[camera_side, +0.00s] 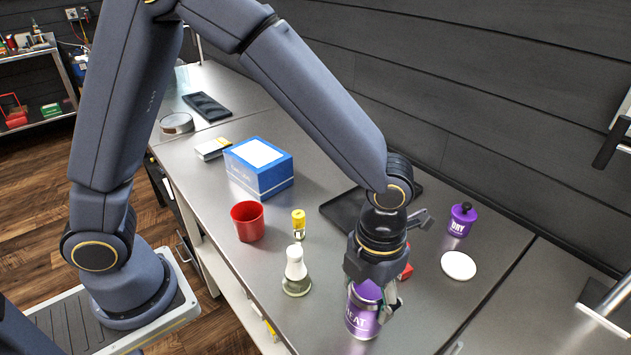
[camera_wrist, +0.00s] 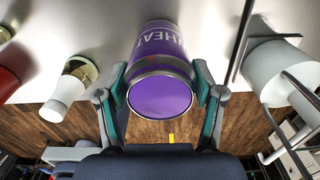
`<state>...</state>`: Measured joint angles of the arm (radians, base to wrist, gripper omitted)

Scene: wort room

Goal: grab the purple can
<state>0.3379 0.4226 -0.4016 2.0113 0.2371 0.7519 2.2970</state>
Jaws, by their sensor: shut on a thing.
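The purple can (camera_side: 361,318) has white lettering and stands upright near the front edge of the metal bench in the side view. In the wrist view the purple can (camera_wrist: 162,84) fills the middle, with its round purple end facing the camera. My gripper (camera_side: 374,298) is above and around the can from the top. In the wrist view my gripper (camera_wrist: 163,97) has one teal-padded finger against each side of the can and is shut on it. The can's far side is hidden, and I cannot tell whether its base touches the bench.
A flask with a white top (camera_side: 295,272), a small yellow-capped bottle (camera_side: 298,222) and a red cup (camera_side: 247,222) stand left of the can. A blue box (camera_side: 259,168) is behind them.

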